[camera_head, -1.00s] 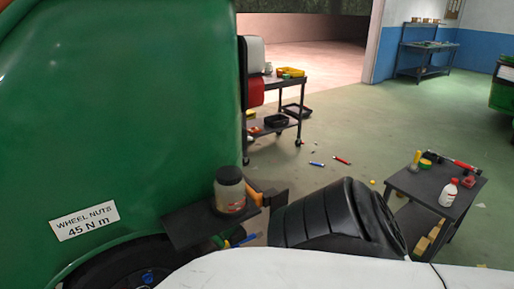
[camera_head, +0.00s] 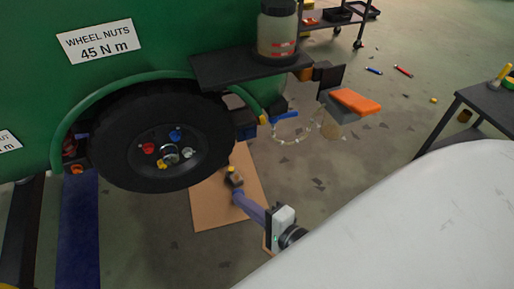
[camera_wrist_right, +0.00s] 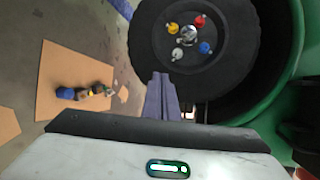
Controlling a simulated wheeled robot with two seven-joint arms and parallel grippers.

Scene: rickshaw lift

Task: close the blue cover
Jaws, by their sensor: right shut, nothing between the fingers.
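My right gripper (camera_head: 238,193) is shut and empty, with its purple fingers low in front of the wheel, over or beside the cardboard sheet. The shut fingers also show in the right wrist view (camera_wrist_right: 160,78), pointing toward the wheel. A small dark blue box-like part (camera_head: 246,131) sits right of the wheel, under the black shelf; I cannot tell whether it is the blue cover or how far open it is. A blue-ended object (camera_wrist_right: 66,93) lies on the cardboard in the wrist view. My left gripper is not in view.
The black wheel (camera_head: 110,137) with coloured nuts sits under the green body (camera_head: 180,30). A black shelf (camera_head: 215,70) carries a jar (camera_head: 277,30). A thin looped hose (camera_head: 290,140) hangs to its right. The cardboard (camera_head: 215,216) lies on the floor.

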